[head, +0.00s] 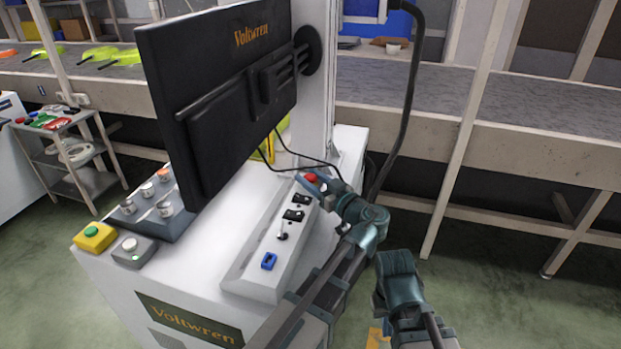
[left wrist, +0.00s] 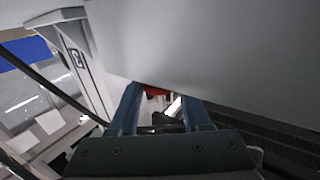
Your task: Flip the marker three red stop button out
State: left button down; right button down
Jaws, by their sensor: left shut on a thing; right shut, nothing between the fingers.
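The red stop button (head: 310,177) is at the far end of the sloped white switch box (head: 248,268) on the machine top. My left gripper (head: 319,184) is at this button, its fingers around the red cap. In the left wrist view a bit of the red button (left wrist: 154,91) shows between the fingertips (left wrist: 160,100). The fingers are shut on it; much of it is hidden. I cannot read a marker number. My right gripper (head: 395,266) is shut and empty, lower right of the left one, beside the machine.
The switch box also bears black switches (head: 293,214), a small lever (head: 282,235) and a blue switch (head: 269,261). A large black monitor (head: 215,90) stands left of it. A dark cable (head: 408,110) hangs behind my left gripper. Green floor (head: 500,260) is free at right.

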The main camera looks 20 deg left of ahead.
pick_arm(q)
jog(key=shift+r, duration=0.1)
jog(key=shift+r+p, duration=0.95)
jog(key=shift+p, duration=0.1)
jog(key=shift+f, duration=0.15)
jog(key=c, duration=0.6)
grip_release()
jog(key=shift+s+d, duration=0.1)
